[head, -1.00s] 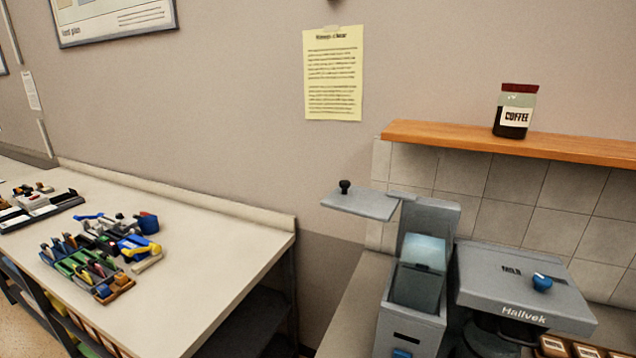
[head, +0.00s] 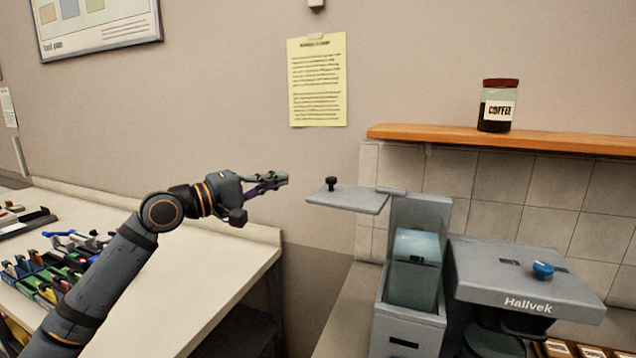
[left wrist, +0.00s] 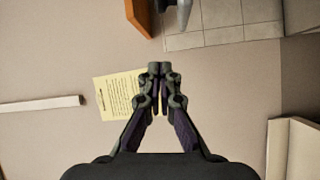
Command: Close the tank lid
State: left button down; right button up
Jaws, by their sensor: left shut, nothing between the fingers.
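The tank lid (head: 348,201) is a flat grey plate with a black knob (head: 331,183) on its upper face. It stands swung open to the left of the grey tank housing (head: 420,215), about level. The translucent tank (head: 414,270) shows inside the open housing. My left gripper (head: 284,179) is left of the lid and its knob, apart from them in the picture, with nothing held. In the left wrist view the left gripper (left wrist: 160,72) has its fingertips together. My right gripper is not in view.
The coffee machine top (head: 520,280) with a blue knob is right of the tank. A wooden shelf (head: 500,138) with a coffee jar (head: 498,105) hangs above. A white counter (head: 215,285) with several coloured items lies left, under my left arm.

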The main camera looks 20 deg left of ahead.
aim_at(350, 190)
pick_arm(q)
jog(key=r+p+x, duration=0.1)
jog(key=p+x, duration=0.6)
jog(key=x, duration=0.4)
jog(key=s, duration=0.1)
jog(key=s+d+f, duration=0.1)
jog(key=s, duration=0.2)
jog(key=shift+d+f+p, duration=0.3)
jog(key=shift+f, duration=0.05)
jog(key=shift+w, duration=0.1)
jog(key=shift+w+f, duration=0.1)
